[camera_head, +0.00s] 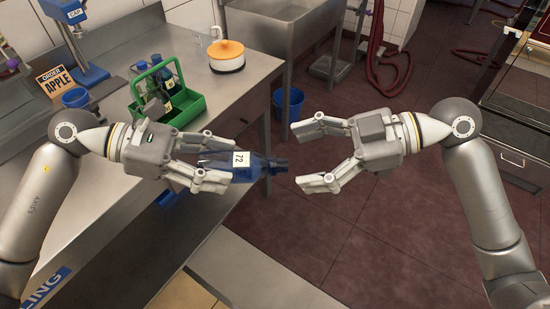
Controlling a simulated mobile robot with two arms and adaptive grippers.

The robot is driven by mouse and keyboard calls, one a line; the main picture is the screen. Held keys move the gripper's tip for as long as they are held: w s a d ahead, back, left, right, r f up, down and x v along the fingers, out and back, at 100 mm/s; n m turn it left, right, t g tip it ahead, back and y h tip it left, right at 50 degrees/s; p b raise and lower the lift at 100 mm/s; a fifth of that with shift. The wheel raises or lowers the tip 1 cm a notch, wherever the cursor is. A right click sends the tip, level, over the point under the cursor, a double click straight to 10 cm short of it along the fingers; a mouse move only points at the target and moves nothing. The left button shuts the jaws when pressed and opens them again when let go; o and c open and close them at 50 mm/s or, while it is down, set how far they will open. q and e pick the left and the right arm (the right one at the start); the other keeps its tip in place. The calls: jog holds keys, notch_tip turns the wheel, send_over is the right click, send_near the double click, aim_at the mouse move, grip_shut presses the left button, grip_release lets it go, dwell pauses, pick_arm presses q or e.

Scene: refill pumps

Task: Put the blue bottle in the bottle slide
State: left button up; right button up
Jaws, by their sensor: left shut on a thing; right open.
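The blue bottle (252,167), with a white label reading 72, lies sideways in the air, its neck pointing right. My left gripper (222,164) is shut on the bottle, with its fingers around the rear part, just past the counter's front edge. My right gripper (309,157) is open and empty, facing left, a little to the right of the bottle's neck. I cannot pick out a bottle slide for certain in this view.
A green crate (190,110) with several bottles stands on the metal counter (235,95). An orange-lidded pot (226,56), an APPLE order sign (57,82) and a CAP machine (78,45) are also there. A blue bucket (288,104) stands on the floor.

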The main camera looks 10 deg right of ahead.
aim_at(252, 168)
jog(key=x, duration=1)
jog(key=shift+w+a, duration=0.1)
jog(key=shift+w, duration=0.05)
jog(key=shift+c, duration=0.4)
jog(key=c, duration=0.9)
pick_arm(q)
jog(key=o, duration=1.3)
pick_arm(e)
jog(key=c, duration=0.3)
pick_arm(q)
jog(key=shift+a, duration=0.1)
